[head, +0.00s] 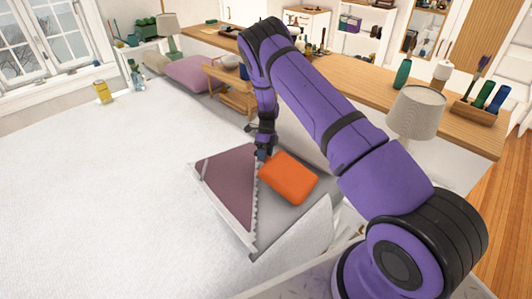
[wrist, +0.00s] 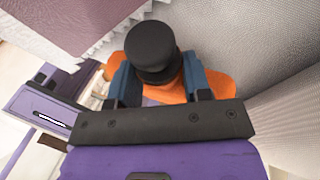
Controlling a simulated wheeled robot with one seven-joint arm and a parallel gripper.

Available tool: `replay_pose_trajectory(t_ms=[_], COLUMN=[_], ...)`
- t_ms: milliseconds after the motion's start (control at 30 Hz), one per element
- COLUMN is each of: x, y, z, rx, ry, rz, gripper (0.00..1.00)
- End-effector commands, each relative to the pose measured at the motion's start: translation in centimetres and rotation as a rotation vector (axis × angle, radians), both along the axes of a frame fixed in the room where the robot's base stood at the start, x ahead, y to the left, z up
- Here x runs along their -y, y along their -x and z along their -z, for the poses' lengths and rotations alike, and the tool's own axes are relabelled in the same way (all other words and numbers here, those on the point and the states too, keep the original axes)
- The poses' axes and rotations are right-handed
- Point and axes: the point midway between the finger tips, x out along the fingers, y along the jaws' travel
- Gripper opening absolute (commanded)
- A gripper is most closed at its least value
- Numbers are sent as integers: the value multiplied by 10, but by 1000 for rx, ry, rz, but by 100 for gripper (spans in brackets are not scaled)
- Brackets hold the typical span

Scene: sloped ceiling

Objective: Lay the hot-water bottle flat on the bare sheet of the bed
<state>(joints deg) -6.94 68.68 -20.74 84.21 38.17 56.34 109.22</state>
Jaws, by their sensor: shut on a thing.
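The hot-water bottle is orange (head: 289,179), a rounded block in the head view at the near right part of the bed. My gripper (head: 265,151) is at its upper left end. In the wrist view the blue fingers (wrist: 158,84) are on either side of its black stopper, with the orange body (wrist: 215,83) behind. The gripper is shut on the bottle's neck end. Below the bottle is a grey sheet area (head: 275,225), beside a maroon folded-back corner (head: 228,180) with a white lacy edge. I cannot tell whether the bottle touches the sheet.
A white cover (head: 100,200) fills most of the bed. A yellow can (head: 102,92) and a clear bottle (head: 137,77) stand at its far left. Pink pillow (head: 200,74) lies at the far end. A long wooden counter (head: 350,80) with a lamp (head: 415,112) runs along the right.

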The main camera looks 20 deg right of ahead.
Motion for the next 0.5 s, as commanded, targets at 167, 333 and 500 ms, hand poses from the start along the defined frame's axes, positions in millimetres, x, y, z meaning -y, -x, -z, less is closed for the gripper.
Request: replay_pose_trajectory(t_ms=[167, 333, 500], x=[0, 0, -2], y=[0, 0, -2], z=[1, 1, 9], rx=[-5, -6, -33], ry=[3, 3, 18], rz=[1, 1, -2], gripper=[20, 20, 20])
